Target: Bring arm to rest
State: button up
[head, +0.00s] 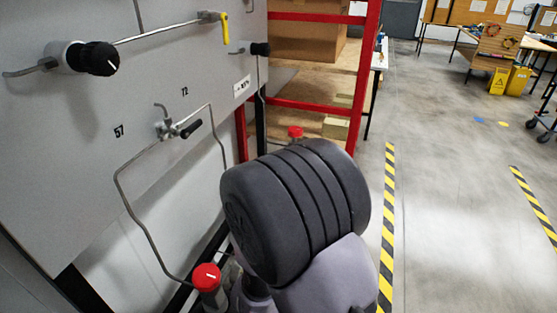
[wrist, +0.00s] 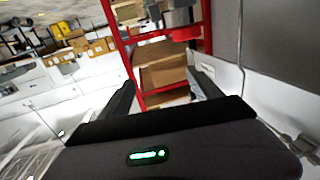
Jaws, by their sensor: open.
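My gripper (wrist: 161,80) shows in the wrist view with its two dark fingers spread apart. Nothing is held between them. Beyond the fingers is the red shelving frame. In the head view my arm's thick dark grey joint and a paler link fill the lower middle, in front of the grey panel. My gripper itself does not show in the head view.
The grey analyser panel (head: 75,125) is at left, with a black knob (head: 99,59), a yellow-handled valve (head: 225,28), bent tubing and a red-capped fitting (head: 207,277). The red shelving (head: 362,75) holds boxes. Floor (head: 450,200) at right is clear between striped tapes.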

jog(key=s+d+r+m+g+y, duration=0.3)
jog(key=d+r+g, duration=0.2)
jog(key=r, duration=0.2)
jog(key=s+d+g+y, duration=0.1)
jog(key=s+d+g, duration=0.1)
jog(key=s, duration=1)
jog(key=s+d+g+y, duration=0.1)
jog(key=s+g, duration=0.4)
jog(key=s, duration=0.7)
jog(key=shift+s+d+r+n, duration=0.3)
jog(key=shift+s+d+r, duration=0.15)
jog(key=shift+d, duration=0.4)
jog(key=shift+w, duration=0.1)
